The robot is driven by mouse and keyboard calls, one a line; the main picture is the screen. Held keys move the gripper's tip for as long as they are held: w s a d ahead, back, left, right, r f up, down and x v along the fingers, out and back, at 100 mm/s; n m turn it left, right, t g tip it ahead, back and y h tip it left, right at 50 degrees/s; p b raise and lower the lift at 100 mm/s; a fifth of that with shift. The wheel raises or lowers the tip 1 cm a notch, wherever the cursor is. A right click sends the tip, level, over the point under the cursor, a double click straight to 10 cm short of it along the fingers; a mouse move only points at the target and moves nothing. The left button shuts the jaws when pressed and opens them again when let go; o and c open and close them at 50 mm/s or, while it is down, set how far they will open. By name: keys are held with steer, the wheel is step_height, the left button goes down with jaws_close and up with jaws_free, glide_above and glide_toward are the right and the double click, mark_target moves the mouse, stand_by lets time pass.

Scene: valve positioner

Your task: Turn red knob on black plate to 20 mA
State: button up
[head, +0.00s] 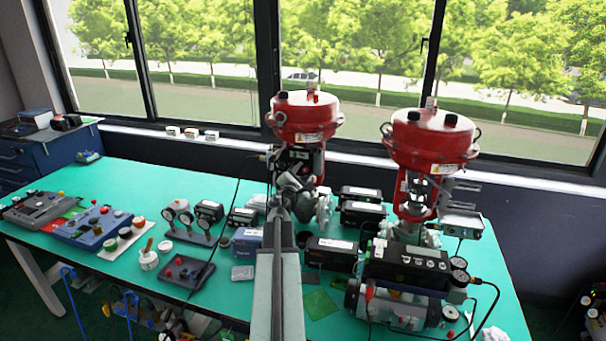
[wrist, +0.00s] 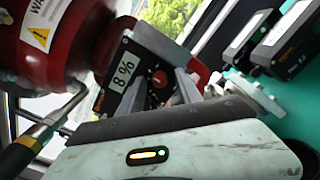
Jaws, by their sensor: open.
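A small red knob (wrist: 158,79) sits on a black plate (wrist: 140,80) in the wrist view, beside a white label or display reading "8 %" (wrist: 123,73). They are in front of the grey posts under a red actuator (wrist: 60,40). My gripper (head: 290,183) is open in the head view, up at the left red valve (head: 304,120), and it hides most of that valve's lower part. I cannot tell whether it touches anything. A dark plate with small red knobs (head: 187,270) also lies on the bench at left of my arm. No mA scale is readable.
A second red valve (head: 430,145) stands at right, with a black unit (head: 408,262) and gauges before it. Black boxes (head: 330,250) lie between. Blue and grey control boxes (head: 92,228) fill the left bench. The green bench top (head: 165,185) is clear at back left.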

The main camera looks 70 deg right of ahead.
jaws_close()
